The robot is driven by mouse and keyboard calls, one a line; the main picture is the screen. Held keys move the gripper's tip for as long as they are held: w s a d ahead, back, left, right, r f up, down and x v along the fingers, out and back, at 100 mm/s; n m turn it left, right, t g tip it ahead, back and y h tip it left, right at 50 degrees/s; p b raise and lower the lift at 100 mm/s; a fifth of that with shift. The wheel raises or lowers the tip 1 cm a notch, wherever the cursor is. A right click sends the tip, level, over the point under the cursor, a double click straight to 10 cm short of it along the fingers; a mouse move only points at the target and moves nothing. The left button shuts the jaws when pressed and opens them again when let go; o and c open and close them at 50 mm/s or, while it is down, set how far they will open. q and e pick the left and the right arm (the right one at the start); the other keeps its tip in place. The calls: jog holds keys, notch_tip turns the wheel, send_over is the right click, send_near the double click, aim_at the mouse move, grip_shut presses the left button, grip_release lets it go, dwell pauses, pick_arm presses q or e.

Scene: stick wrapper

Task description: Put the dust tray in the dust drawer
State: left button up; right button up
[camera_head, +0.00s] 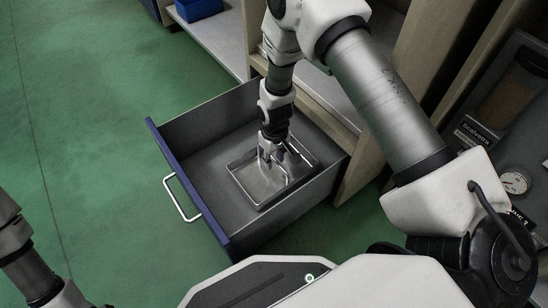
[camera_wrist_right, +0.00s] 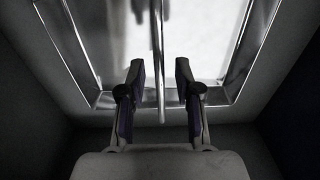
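The dust tray (camera_head: 251,188) is a shallow shiny metal tray lying inside the open dust drawer (camera_head: 190,190), a grey drawer with a blue front and a metal handle. My right gripper (camera_head: 271,157) reaches down into the drawer over the tray. In the right wrist view, the tray (camera_wrist_right: 217,45) fills the upper middle, and its thin handle bar (camera_wrist_right: 157,45) runs between the fingers of my right gripper (camera_wrist_right: 160,68). The fingers stand apart with a gap on each side of the bar. My left arm shows at the lower left, but its gripper is out of view.
The drawer sticks out of a wooden-framed cabinet (camera_head: 352,165) over the green floor (camera_head: 80,120). A blue bin (camera_head: 198,9) sits on a shelf at the top. A panel with a gauge (camera_head: 514,183) is at the right. The floor left of the drawer is clear.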

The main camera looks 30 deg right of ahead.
notch_tip(320, 180, up, 12)
jog(key=p, duration=0.6)
jog(key=shift+f+p, duration=0.15)
jog(key=shift+p, duration=0.15)
jog(key=shift+d, duration=0.1)
